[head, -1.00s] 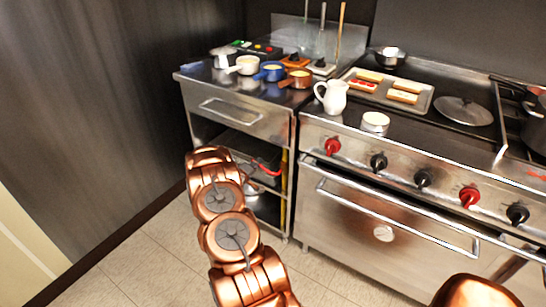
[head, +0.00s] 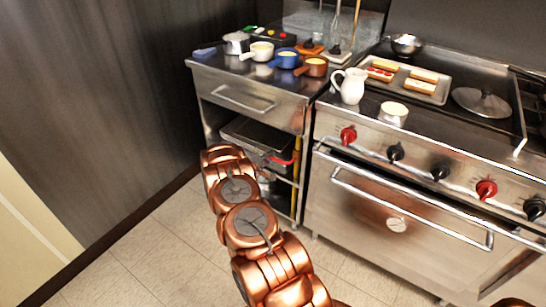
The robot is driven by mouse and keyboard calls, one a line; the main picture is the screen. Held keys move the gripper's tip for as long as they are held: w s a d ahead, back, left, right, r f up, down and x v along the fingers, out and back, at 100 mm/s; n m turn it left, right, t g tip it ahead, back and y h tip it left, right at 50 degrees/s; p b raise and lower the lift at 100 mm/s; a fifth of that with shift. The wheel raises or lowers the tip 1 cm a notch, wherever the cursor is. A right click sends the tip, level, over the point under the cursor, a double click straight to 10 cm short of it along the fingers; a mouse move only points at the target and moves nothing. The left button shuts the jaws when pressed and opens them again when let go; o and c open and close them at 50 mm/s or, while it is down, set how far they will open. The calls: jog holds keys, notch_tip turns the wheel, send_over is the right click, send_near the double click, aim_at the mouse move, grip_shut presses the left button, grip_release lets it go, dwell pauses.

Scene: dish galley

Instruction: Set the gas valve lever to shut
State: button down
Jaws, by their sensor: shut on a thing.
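The gas valve lever (head: 281,160) is red and sits on the upright yellow gas pipe (head: 296,172) at the right side of the open steel stand, below its drawer. The lever points left from the pipe, roughly across it. My gripper (head: 265,174) is at the lever's left end, small and partly hidden by my copper-coloured arm. It is shut on the lever, though the fingertips are hard to make out.
The steel stand (head: 249,98) carries several small pots on top and a tray on a shelf below. The range (head: 397,224) with red and black knobs stands close to the right. Tiled floor (head: 145,255) is clear at the left.

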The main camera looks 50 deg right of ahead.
jog(key=c, duration=1.2)
grip_release()
jog(key=shift+a, duration=0.1)
jog(key=v, duration=1.2)
jog(key=shift+w, duration=0.1)
